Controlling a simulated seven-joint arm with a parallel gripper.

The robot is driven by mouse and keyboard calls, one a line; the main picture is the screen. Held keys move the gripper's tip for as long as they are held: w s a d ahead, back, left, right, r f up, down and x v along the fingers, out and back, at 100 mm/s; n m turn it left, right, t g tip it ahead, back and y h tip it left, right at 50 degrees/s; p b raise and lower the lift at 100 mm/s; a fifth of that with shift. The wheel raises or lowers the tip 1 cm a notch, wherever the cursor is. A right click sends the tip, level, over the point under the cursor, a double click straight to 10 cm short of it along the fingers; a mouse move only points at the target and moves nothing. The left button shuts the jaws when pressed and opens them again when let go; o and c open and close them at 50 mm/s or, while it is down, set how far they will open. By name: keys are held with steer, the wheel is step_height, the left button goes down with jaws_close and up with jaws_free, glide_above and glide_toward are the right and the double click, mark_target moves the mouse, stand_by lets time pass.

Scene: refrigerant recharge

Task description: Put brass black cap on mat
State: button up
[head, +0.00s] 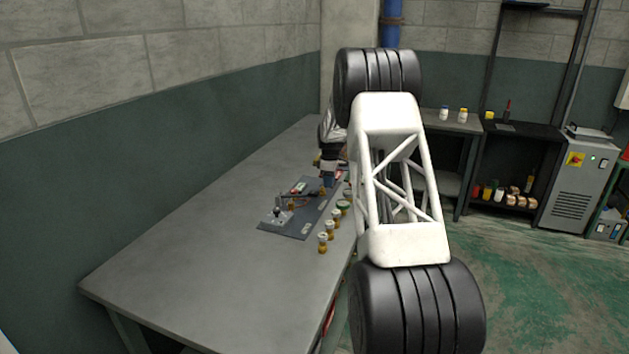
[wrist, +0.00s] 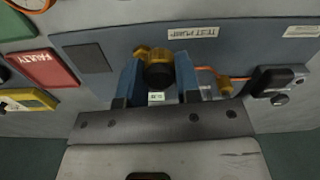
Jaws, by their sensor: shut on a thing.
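In the wrist view, my gripper (wrist: 158,66) is shut on a brass piece with a round black cap (wrist: 158,76), held between the two blue fingers. A blue-grey board (wrist: 230,45) labelled TEST PUMP lies beneath. A dark square pad (wrist: 88,58) is on the board to the left; I cannot tell whether it is the mat. In the head view, the blue fingertips of my gripper (head: 329,181) are over the far part of the board (head: 304,232); the held piece is too small to make out there.
A red FAULTY square (wrist: 48,69) and a yellow device (wrist: 28,101) lie left of the board. A black fitting (wrist: 272,80) with an orange line is at right. The near table (head: 200,270) is clear.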

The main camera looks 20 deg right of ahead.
steer(key=shift+s+f, duration=0.2)
steer(key=shift+s, duration=0.6)
steer(key=shift+s+f, duration=0.2)
steer(key=shift+s, duration=0.55)
steer(key=shift+d, duration=0.1)
steer(key=shift+w+d+f, duration=0.25)
steer(key=shift+w+d, duration=0.65)
steer(key=shift+w, duration=1.6)
steer(key=shift+w+d+f, duration=0.25)
steer(key=shift+w+d, duration=0.7)
steer(key=shift+w, duration=1.55)
steer(key=shift+w+d+f, duration=0.25)
steer(key=shift+w+d, duration=0.65)
steer(key=shift+w, duration=1.6)
steer(key=shift+f, duration=0.1)
steer(key=shift+f, duration=1.65)
steer(key=shift+f, duration=0.15)
